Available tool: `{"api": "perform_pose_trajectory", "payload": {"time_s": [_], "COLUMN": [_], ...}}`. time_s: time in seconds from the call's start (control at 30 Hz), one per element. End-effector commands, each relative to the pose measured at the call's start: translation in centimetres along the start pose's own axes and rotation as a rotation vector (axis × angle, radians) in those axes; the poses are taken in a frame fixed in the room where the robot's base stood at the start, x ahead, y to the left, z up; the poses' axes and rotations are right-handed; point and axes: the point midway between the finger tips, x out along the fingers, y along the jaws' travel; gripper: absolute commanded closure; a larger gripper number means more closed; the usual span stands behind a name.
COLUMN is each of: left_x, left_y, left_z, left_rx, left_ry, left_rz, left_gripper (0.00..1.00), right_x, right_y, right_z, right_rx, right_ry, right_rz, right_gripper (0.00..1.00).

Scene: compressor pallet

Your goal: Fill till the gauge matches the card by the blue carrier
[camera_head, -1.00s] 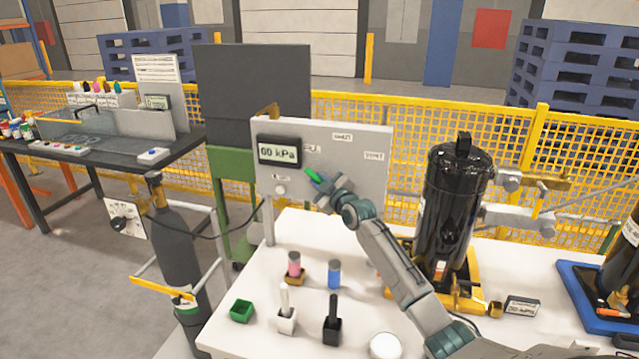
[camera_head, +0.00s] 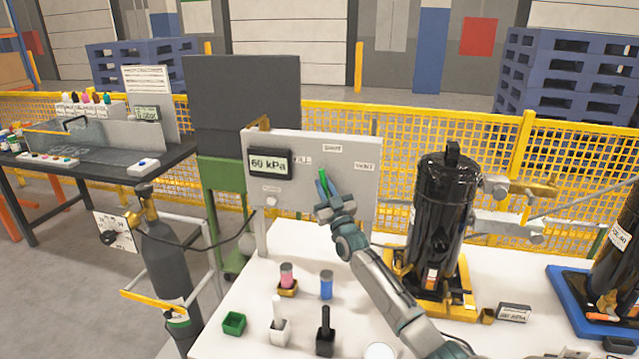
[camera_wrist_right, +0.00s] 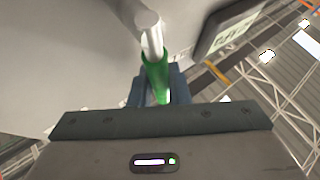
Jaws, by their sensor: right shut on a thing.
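The gauge (camera_head: 269,163) on the white panel (camera_head: 310,195) reads about 60 kPa. Labels that look like FILL, SHUT and VENT are on the panel. My right gripper (camera_head: 324,190) is shut on the green lever handle (camera_head: 323,178) in front of the panel. The handle points nearly upright, toward the middle label. In the right wrist view the green handle (camera_wrist_right: 156,78) sits between the fingers. The blue carrier (camera_head: 570,290) is at the right edge with a black cylinder on it. A small card (camera_head: 513,313) stands between the carriers; its text is unclear. My left gripper is out of view.
A black compressor (camera_head: 440,225) stands in a yellow carrier (camera_head: 395,272) right of my arm. Pink (camera_head: 287,275) and blue (camera_head: 326,285) capped items, a green box (camera_head: 234,324) and two upright tools stand at the front. A gas cylinder (camera_head: 165,260) stands at left.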

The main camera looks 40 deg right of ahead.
Motion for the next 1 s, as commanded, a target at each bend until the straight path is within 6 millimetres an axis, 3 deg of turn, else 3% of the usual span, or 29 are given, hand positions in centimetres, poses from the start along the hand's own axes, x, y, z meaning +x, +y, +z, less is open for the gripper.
{"api": "perform_pose_trajectory", "payload": {"time_s": [0.43,0.9,0.93,1.0], "left_x": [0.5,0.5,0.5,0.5], "left_y": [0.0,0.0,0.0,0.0], "left_z": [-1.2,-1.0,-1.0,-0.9], "left_rx": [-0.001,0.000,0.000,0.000], "left_ry": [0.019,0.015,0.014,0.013], "left_rz": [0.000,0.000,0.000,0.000], "left_gripper": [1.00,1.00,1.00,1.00], "right_x": [-0.6,-0.6,-0.6,-0.6], "right_y": [1.0,1.1,1.1,1.1], "right_z": [-0.3,-0.3,-0.3,-0.3], "right_rx": [0.113,0.120,0.120,0.120], "right_ry": [0.094,0.100,0.100,0.099], "right_rz": [0.078,0.083,0.083,0.083], "right_gripper": [1.00,1.00,0.78,0.64]}}
